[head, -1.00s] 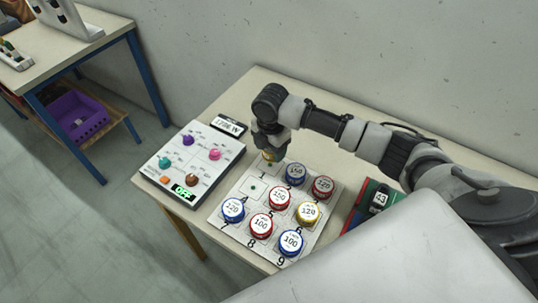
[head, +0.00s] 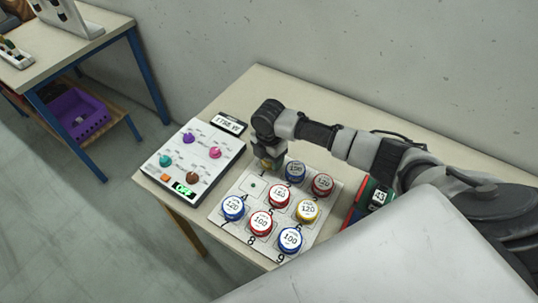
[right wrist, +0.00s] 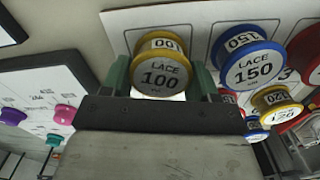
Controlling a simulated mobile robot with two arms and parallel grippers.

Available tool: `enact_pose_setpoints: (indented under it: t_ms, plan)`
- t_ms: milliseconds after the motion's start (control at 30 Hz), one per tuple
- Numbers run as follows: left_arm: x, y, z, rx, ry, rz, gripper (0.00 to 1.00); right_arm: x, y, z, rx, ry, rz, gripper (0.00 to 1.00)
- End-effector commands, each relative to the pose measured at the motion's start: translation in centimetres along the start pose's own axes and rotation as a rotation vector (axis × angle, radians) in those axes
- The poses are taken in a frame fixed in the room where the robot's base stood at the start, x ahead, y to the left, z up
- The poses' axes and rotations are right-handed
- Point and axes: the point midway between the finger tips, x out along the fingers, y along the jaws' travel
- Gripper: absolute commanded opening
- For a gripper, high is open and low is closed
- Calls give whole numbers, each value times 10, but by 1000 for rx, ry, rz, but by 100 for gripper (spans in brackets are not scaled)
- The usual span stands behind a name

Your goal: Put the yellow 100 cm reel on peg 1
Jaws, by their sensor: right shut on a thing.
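The yellow reel (right wrist: 160,78), labelled LACE 100, is between the two green fingers of my right gripper (right wrist: 162,82) in the right wrist view. In the head view my right gripper (head: 269,162) is over the far-left corner of the pegboard (head: 212,217), at the peg 1 place. It mostly hides the reel and peg 1 there, so I cannot tell whether the reel is around the peg. A blue 150 reel (head: 295,171) stands close by on the right. My left gripper is not in view.
Red, blue and yellow reels fill most other places, including a yellow 120 reel (head: 307,211). One place (head: 253,185) in front of the gripper is bare. A control panel (head: 205,150) with coloured knobs stands to the left, with a small display (head: 231,124) behind it.

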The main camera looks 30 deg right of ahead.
Motion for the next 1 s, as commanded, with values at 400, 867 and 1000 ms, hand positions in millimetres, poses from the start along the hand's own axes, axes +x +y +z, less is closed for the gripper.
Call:
enact_pose_setpoints:
  t_ms: [400,867,1000]
  plan:
    - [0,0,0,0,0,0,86,2,0,0,0,0,0,85]
    - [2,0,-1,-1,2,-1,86,-54,2,0,-2,0,7,85]
    - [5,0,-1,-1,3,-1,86,-85,1,0,-1,-1,5,85]
